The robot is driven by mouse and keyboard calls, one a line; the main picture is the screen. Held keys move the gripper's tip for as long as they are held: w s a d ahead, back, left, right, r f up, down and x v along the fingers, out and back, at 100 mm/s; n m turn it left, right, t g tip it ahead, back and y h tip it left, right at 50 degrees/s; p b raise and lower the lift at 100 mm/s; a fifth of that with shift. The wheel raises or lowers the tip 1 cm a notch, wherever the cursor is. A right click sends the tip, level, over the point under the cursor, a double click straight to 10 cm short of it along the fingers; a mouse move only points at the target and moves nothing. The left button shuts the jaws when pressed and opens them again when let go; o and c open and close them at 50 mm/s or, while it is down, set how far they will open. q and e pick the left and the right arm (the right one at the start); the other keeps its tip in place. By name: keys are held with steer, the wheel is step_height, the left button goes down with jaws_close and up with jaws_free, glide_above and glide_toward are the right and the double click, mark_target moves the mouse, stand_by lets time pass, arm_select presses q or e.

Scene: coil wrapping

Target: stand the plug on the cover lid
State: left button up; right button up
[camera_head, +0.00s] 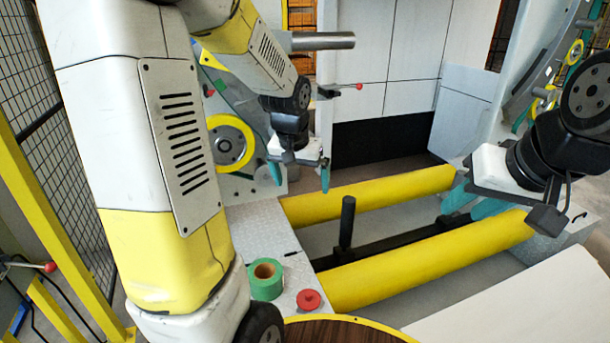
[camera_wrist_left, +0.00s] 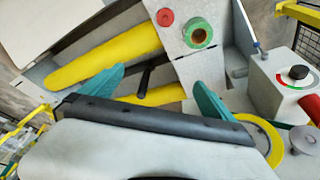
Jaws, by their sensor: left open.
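A small red round piece (camera_head: 308,300), which looks like the plug, sits on the grey metal deck (camera_head: 285,272) beside a green roll (camera_head: 266,280). The red piece also shows at the top of the left wrist view (camera_wrist_left: 166,17). I cannot make out for sure which thing is the cover lid. My left gripper (camera_head: 300,175) is open and empty, above and beyond the deck; its teal fingers are spread in the left wrist view (camera_wrist_left: 158,80). My right gripper (camera_head: 473,204) is at the right above the yellow rollers, its teal fingers apart with nothing seen between them.
Two yellow rollers (camera_head: 430,260) run across the middle, with a black upright post (camera_head: 346,222) between them. A brown round top with a yellow rim (camera_head: 345,334) lies at the bottom edge. A machine with a yellow ring (camera_head: 230,142) stands behind my left arm.

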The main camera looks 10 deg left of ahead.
arm_select(q)
steer(key=s+d+r+t+h, duration=0.1)
steer(key=s+r, duration=0.4)
steer(key=s, duration=0.4)
steer(key=s+d+r+t, duration=0.1)
steer(key=s+d+r, duration=0.1)
steer(key=s+r, duration=0.4)
steer(key=s, duration=0.3)
steer(key=shift+t+h, duration=0.3)
steer(key=shift+h, duration=0.1)
